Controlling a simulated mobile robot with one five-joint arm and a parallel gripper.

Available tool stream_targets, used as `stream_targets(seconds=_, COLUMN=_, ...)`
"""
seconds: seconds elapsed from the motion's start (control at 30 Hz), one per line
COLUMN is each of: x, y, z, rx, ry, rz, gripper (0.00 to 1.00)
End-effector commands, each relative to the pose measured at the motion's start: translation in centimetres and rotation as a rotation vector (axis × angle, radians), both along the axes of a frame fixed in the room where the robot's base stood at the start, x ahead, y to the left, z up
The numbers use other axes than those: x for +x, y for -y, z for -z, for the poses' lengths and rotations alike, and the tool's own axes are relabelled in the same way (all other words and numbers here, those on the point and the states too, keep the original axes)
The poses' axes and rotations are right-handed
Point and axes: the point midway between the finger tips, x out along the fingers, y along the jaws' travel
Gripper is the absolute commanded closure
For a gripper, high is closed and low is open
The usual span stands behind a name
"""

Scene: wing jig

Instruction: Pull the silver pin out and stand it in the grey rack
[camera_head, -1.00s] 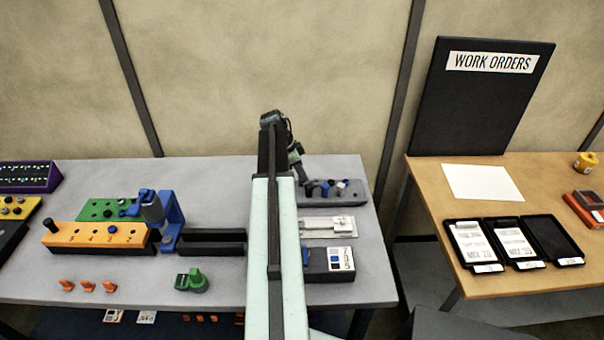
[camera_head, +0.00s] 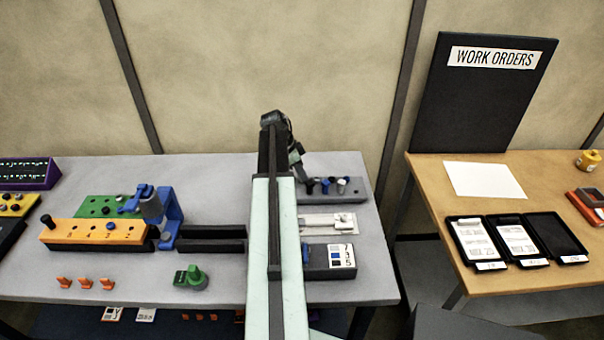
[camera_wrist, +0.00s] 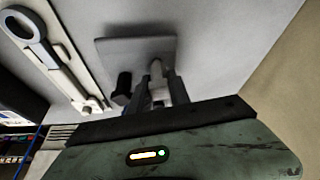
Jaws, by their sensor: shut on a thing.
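The grey rack (camera_head: 357,189) lies at the back right of the grey table, partly behind my arm. Dark, blue and pale-topped pegs show at it. In the wrist view, my gripper (camera_wrist: 158,88) is shut on the pale silver pin (camera_wrist: 156,69), which sits between the fingers. A flat grey block (camera_wrist: 115,47) shows just beyond it, and a dark peg (camera_wrist: 123,84) stands close to the left. I cannot tell whether the silver pin touches the block. My arm hides the gripper's tips in the head view.
A white plate with a tool (camera_head: 330,222) and a dark labelled box (camera_head: 320,259) lie in front of the rack. An orange block (camera_head: 75,233), a blue clamp (camera_head: 172,213) and a green knob (camera_head: 191,277) are to the left. The right table stands apart across a gap.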

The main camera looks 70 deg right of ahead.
Motion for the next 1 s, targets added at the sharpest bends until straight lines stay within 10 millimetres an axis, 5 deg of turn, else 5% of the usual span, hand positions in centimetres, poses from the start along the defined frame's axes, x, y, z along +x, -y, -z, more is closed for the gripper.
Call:
stream_targets(seconds=0.47, x=-0.05, y=0.02, z=1.21, rx=0.000, ry=0.000, rz=0.001, gripper=1.00)
stream_targets(seconds=0.5, x=-0.04, y=0.01, z=1.20, rx=0.000, ry=0.000, rz=0.001, gripper=0.69)
stream_targets(seconds=0.57, x=-0.04, y=0.01, z=1.20, rx=0.000, ry=0.000, rz=0.001, gripper=0.52)
stream_targets(seconds=1.0, x=0.13, y=-0.10, z=0.39, rx=0.000, ry=0.000, rz=0.000, gripper=0.51)
